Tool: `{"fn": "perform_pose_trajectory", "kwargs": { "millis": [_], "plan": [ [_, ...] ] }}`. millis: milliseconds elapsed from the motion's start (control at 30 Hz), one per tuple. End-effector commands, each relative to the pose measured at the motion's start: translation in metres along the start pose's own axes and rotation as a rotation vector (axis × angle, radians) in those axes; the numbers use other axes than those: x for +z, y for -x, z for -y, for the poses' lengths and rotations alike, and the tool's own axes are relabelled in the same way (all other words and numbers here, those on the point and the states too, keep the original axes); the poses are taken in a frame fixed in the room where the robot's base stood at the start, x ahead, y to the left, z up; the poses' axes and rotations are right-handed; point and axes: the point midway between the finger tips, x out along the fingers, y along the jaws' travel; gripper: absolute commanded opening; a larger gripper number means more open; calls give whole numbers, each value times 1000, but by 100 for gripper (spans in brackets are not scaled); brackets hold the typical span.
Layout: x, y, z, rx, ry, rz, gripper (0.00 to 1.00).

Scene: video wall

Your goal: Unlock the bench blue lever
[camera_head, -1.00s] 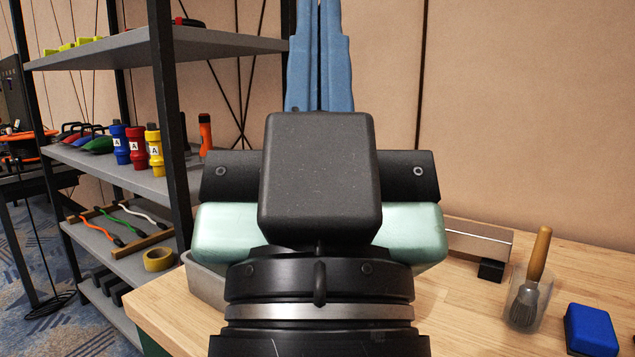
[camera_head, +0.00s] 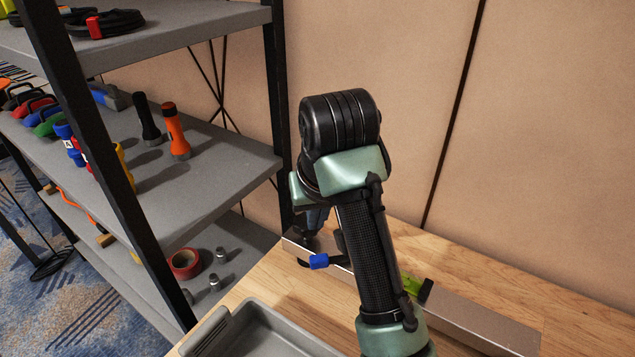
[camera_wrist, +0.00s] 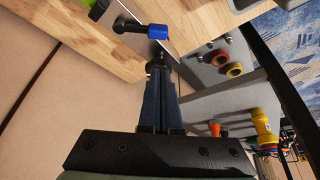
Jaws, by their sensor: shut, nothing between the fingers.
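The bench blue lever (camera_head: 320,261) sticks out from the front of a long metal rail (camera_head: 480,327) on the wooden bench, near the rail's left end. In the wrist view the blue lever (camera_wrist: 157,31) shows with its black arm, just beyond my fingertips. My gripper (camera_wrist: 158,68) is shut and empty, its two blue-grey fingers together. In the head view my gripper (camera_head: 311,222) points down over the rail's left end, partly hidden by my arm. I cannot tell whether the fingertips touch the rail; a small gap to the blue handle shows.
A green lever (camera_head: 411,285) sits farther right on the rail, partly behind my arm. A grey tray (camera_head: 262,318) lies at the bench's front. A shelf unit (camera_head: 225,162) with torches and tape stands at left; its post is close to my gripper. The wall is behind.

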Motion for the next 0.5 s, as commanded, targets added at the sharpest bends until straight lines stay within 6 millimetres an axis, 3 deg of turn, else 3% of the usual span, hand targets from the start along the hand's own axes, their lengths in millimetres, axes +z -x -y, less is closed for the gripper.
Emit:
{"fn": "perform_pose_trajectory", "kwargs": {
  "millis": [200, 500],
  "plan": [
    [12, 4, -7, 6, -8, 87, 0],
    [12, 1, -7, 6, -8, 84, 0]
  ]
}}
